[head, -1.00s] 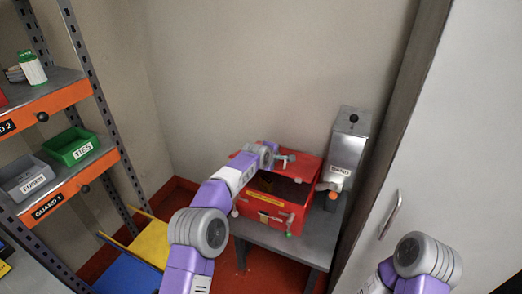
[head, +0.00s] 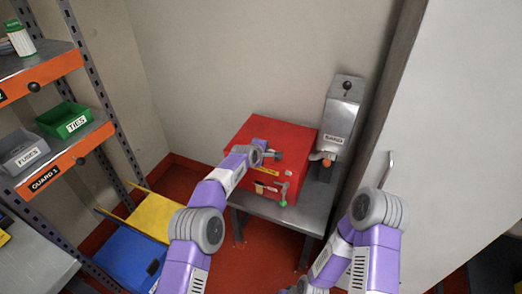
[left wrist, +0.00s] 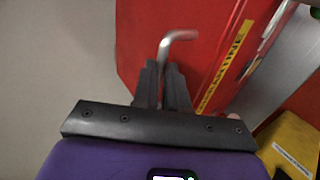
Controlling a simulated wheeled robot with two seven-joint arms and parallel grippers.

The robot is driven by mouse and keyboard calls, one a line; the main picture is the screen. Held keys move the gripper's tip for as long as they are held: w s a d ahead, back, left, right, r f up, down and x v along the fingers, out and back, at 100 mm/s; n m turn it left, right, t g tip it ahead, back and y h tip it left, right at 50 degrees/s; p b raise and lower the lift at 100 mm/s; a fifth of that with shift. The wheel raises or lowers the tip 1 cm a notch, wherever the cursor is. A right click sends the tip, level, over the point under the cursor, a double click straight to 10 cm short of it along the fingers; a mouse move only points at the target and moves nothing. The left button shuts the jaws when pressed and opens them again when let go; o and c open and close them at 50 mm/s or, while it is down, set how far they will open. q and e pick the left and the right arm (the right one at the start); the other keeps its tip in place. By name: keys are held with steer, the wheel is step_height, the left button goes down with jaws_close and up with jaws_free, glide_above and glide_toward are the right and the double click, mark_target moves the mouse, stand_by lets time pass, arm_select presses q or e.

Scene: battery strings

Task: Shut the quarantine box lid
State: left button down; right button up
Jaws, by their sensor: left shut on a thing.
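The red quarantine box (head: 297,136) stands on a grey bench in the corner. Its lid (head: 268,128) lies down over the opening and no dark interior shows. My left gripper (head: 277,155) is at the lid's front edge. In the left wrist view my left gripper's fingers (left wrist: 164,82) are shut on a bent grey metal handle (left wrist: 182,36). Beside it, the red box (left wrist: 213,47) carries a yellow label strip. A small green-tipped part (head: 283,203) hangs at the box front. My right arm comes in at lower right; its gripper is out of view.
A grey sand dispenser (head: 342,112) stands right of the box, close to it. The grey bench (head: 300,212) has little free room. A shelf rack (head: 85,145) with bins is at left. Yellow (head: 155,218) and blue (head: 128,258) containers stand on the floor.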

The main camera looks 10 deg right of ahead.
arm_select(q)
steer(key=f, duration=0.3)
steer(key=shift+s+a+g, duration=0.3)
steer(key=c, duration=1.2)
jaws_free()
steer(key=shift+o, duration=0.2)
steer(key=r+p+v, duration=0.1)
steer(key=v, duration=0.7)
steer(key=shift+w+d+p, duration=0.2)
steer(key=shift+d+p, duration=0.05)
steer(key=shift+p, duration=0.05)
